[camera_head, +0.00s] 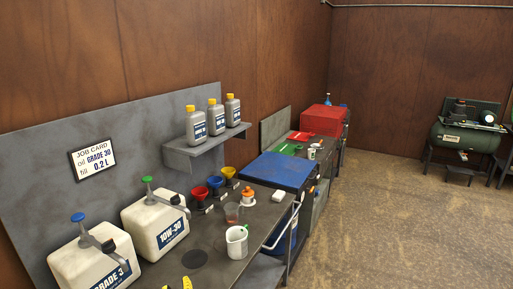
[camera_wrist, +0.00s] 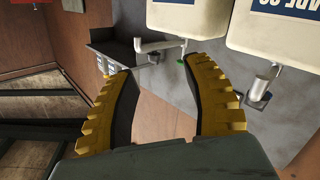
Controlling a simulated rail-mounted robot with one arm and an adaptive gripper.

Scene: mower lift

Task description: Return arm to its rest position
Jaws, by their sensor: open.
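My gripper (camera_wrist: 162,72) is open in the wrist view, its two curved yellow-ridged fingers apart with nothing between them. In the head view only the yellow tips of my gripper (camera_head: 180,284) show, at the bottom edge in front of the workbench (camera_head: 218,268). The rest of the arm is out of view there. The white GRADE 3-labelled jug (camera_head: 98,262), with a blue knob, and the 10W-30 jug (camera_head: 158,222), with a green knob, stand on the bench. In the wrist view two jugs (camera_wrist: 180,14) with grey spouts appear upside down beyond the fingers.
Several bottles (camera_head: 216,117) stand on a shelf. A blue cabinet (camera_head: 278,172) is farther back. The floor (camera_head: 390,220) at right is clear.

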